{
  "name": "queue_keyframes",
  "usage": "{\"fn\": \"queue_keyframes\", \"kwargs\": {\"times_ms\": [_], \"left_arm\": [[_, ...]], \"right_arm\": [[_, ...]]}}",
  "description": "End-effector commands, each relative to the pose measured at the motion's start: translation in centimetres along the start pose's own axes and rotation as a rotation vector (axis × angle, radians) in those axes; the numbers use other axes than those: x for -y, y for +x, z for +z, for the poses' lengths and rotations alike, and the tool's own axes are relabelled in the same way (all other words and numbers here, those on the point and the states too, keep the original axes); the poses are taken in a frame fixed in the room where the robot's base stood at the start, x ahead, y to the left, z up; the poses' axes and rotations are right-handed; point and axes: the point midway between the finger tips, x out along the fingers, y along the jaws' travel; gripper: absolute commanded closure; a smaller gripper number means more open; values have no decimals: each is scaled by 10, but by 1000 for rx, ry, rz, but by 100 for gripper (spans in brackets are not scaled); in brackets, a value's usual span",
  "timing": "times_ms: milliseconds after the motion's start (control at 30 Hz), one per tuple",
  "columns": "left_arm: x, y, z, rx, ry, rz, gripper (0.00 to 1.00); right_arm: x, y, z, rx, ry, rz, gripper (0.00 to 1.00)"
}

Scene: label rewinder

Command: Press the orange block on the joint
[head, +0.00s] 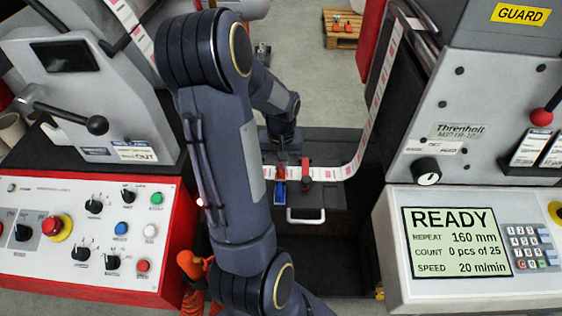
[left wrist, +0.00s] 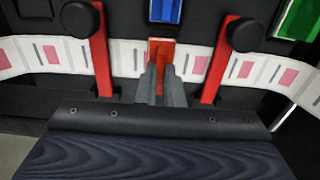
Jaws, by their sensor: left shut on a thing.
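My left gripper (head: 281,158) reaches down to the splice table between the two machine halves. It also shows in the left wrist view (left wrist: 162,82), with its two grey fingers shut on the orange block (left wrist: 161,53). In the head view the orange block (head: 282,173) is a small patch under the gripper. The block stands in front of the label web (left wrist: 125,57), between two red clamps (left wrist: 100,55) (left wrist: 221,60). The joint itself is hidden behind block and fingers. I cannot tell whether the block touches the web. My right gripper is not in view.
A blue piece (head: 280,192) lies just below the block; a green piece (left wrist: 298,18) shows at the upper right of the wrist view. The red control panel (head: 85,235) stands left, the READY display (head: 456,242) right. A white handle (head: 306,216) fronts the table.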

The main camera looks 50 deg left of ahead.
Motion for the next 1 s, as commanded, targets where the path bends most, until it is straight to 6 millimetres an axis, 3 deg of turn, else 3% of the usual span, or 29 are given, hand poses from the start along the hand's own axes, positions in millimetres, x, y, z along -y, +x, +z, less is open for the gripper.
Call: {"fn": "queue_keyframes", "kwargs": {"times_ms": [600, 1000], "left_arm": [[0, -49, 0, -1, 0, 0, 100], [-4, -50, -3, -1, 12, 0, 100]], "right_arm": [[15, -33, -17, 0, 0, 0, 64], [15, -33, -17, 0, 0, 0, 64]]}}
